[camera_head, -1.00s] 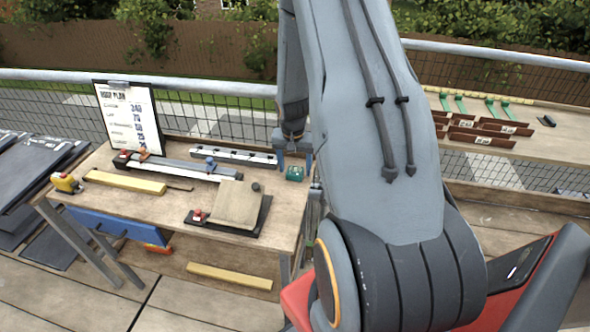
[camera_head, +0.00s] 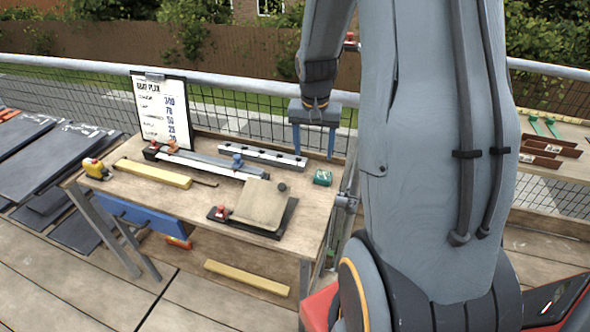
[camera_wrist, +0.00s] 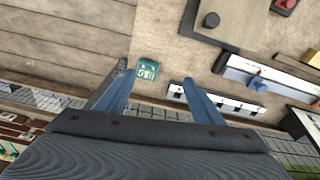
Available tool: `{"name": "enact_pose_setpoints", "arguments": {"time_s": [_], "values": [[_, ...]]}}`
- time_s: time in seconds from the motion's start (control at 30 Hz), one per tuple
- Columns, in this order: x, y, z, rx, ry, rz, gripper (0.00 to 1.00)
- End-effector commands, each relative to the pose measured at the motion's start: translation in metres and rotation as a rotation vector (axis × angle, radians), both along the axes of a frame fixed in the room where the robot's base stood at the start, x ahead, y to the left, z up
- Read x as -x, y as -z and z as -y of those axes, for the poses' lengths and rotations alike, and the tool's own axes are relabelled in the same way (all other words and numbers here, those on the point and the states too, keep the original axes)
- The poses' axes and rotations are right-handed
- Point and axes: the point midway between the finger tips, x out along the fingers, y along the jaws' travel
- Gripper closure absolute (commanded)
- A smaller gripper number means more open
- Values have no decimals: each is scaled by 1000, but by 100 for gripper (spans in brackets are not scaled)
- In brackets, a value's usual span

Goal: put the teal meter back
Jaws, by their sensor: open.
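The teal meter (camera_head: 322,177) is a small block lying on the right end of the wooden workbench (camera_head: 150,215), near its back right corner. In the wrist view the teal meter (camera_wrist: 147,70) lies on the bench top beyond and between my two blue fingers, close to the bench edge. My gripper (camera_head: 314,150) is open and empty, above and behind the meter in the head view. Its fingers also show in the wrist view (camera_wrist: 155,78), spread apart and not touching the meter.
A rail with white blocks (camera_head: 262,157) lies just left of the meter. A board with a tan tile (camera_head: 260,203) lies in front. A yellow tape measure (camera_head: 96,169), a yellow bar (camera_head: 153,174) and a clipboard (camera_head: 162,112) are further left. A second bench (camera_head: 575,170) stands at right.

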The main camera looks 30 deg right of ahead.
Motion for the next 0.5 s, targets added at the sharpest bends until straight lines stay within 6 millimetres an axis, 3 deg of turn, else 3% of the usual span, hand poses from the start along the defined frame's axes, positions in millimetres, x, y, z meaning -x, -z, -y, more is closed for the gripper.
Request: {"name": "enact_pose_setpoints", "arguments": {"time_s": [0.03,0.1,0.23,0.4,0.5], "values": [[8,-11,-29,0,-80,3,38],[25,-22,-68,-1,-200,3,38],[65,-38,-131,-2,-420,4,38],[111,-47,-180,-1,-630,4,38],[126,-48,-192,-1,-692,4,38]]}}
